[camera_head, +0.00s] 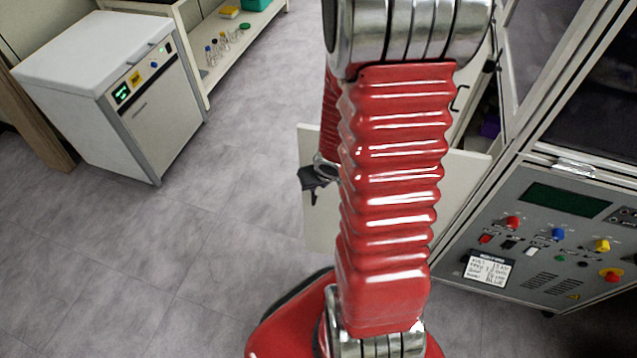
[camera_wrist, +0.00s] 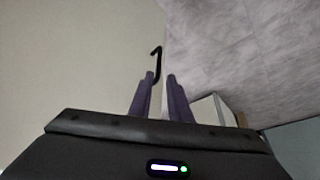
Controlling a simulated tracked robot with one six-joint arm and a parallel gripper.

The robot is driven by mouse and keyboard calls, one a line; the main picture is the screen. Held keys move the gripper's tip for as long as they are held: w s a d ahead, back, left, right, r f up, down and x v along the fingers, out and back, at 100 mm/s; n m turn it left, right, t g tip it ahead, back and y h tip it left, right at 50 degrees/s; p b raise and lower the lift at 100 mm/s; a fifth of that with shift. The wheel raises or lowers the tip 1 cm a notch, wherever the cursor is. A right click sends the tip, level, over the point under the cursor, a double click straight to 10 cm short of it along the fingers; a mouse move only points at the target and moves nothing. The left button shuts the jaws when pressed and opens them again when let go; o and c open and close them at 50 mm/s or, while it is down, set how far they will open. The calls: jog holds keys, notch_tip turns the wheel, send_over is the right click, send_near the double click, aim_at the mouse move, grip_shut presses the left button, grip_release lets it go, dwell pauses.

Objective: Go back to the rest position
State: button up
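My gripper (camera_wrist: 161,78) shows in the wrist view as two purple fingers with a gap between their tips. It is open, and I see nothing held in it. A thin black hooked handle (camera_wrist: 158,54) stands just beyond the left fingertip; I cannot tell whether they touch. It is on or in front of a pale flat panel (camera_wrist: 75,60). In the head view my red arm fills the middle and hides much behind it. A small dark part of my arm's end shows left of it, in front of a pale panel (camera_head: 318,225); the fingertips are not clear there.
The machine with a grey control panel (camera_head: 545,240) stands close at the right, with buttons and a handwritten label. A white cabinet (camera_head: 105,85) stands at the back left, beside a bench with a low shelf (camera_head: 240,45) holding small vials. The grey floor (camera_head: 200,240) between is clear.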

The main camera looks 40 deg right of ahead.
dwell(0.5)
jog(key=s+d+g+h, duration=0.1)
jog(key=s+d+g, duration=0.15)
jog(key=s, duration=0.25)
notch_tip(320, 180, up, 7)
jog(key=s+g+h, duration=0.1)
jog(key=s, duration=0.1)
jog(key=s+a+r+n+t+y, duration=0.1)
jog(key=a+r+n+t+y, duration=0.2)
jog(key=a+r, duration=1.8)
jog(key=shift+s+a+r+t, duration=0.2)
jog(key=shift+s+r+t, duration=0.05)
jog(key=shift+r+t, duration=0.55)
jog(key=shift+d+f, duration=0.1)
jog(key=shift+f, duration=0.05)
